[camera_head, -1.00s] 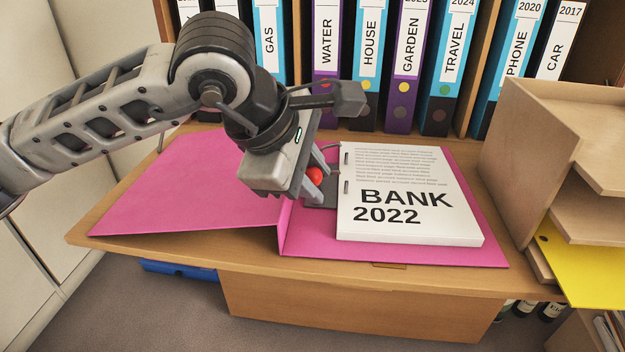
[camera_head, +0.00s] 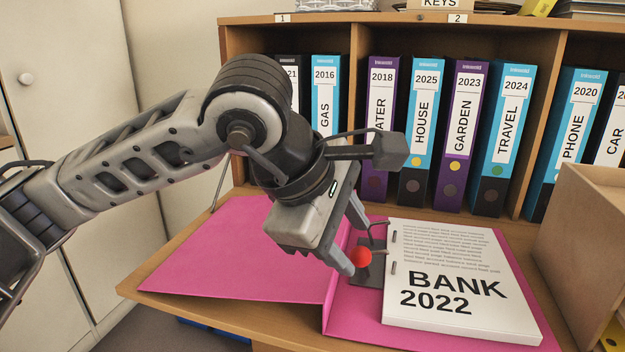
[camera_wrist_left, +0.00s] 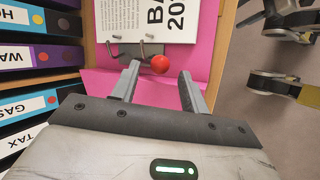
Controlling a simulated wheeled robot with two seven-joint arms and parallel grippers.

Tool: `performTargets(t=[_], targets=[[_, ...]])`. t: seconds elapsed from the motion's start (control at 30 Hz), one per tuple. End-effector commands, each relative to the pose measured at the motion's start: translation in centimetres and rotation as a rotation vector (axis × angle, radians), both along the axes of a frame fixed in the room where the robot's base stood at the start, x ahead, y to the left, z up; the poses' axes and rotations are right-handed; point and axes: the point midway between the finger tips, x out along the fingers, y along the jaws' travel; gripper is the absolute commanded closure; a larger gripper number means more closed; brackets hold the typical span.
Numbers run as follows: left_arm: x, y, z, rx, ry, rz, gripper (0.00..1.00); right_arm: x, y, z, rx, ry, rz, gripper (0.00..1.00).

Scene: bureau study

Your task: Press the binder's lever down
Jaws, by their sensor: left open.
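The pink binder (camera_head: 220,258) lies open on the wooden desk. A stack of paper marked BANK 2022 (camera_head: 450,285) lies on its right side. The lever's red ball (camera_head: 361,257) sits beside the metal ring mechanism (camera_head: 371,275), left of the paper. My left gripper (camera_head: 354,242) is open and slants down over the mechanism, its fingertips close to the ball. In the left wrist view the red ball (camera_wrist_left: 160,64) appears between and just past the fingertips (camera_wrist_left: 159,72). I cannot tell whether they touch it. The lever arm is mostly hidden. My right gripper is out of view.
Upright labelled binders (camera_head: 465,140) fill the shelf behind the desk. A wooden organiser (camera_head: 590,240) stands at the right, near the open binder. White cabinet doors (camera_head: 70,120) are at the left. The desk's front edge runs close below the binder.

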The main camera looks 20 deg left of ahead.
Motion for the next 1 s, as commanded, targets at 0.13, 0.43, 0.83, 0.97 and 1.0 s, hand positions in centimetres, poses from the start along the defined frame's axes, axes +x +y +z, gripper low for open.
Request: performTargets(t=[0.13, 0.43, 0.83, 0.97, 1.0], targets=[[-1.6, 1.4, 3.6, 0.0, -0.006, 0.0, 0.55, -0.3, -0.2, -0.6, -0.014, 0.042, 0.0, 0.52], [-4.1, 3.3, 8.2, 0.0, -0.003, 0.001, 0.55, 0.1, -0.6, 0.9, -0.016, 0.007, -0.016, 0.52], [-4.7, 3.8, 9.2, 0.001, -0.001, 0.0, 0.55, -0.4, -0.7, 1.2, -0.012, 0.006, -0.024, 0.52], [-4.7, 3.8, 9.2, 0.0, 0.0, -0.001, 0.75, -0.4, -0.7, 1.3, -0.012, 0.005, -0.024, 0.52], [-4.8, 3.7, 9.2, -0.001, 0.001, -0.002, 0.86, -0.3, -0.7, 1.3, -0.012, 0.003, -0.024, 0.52]])
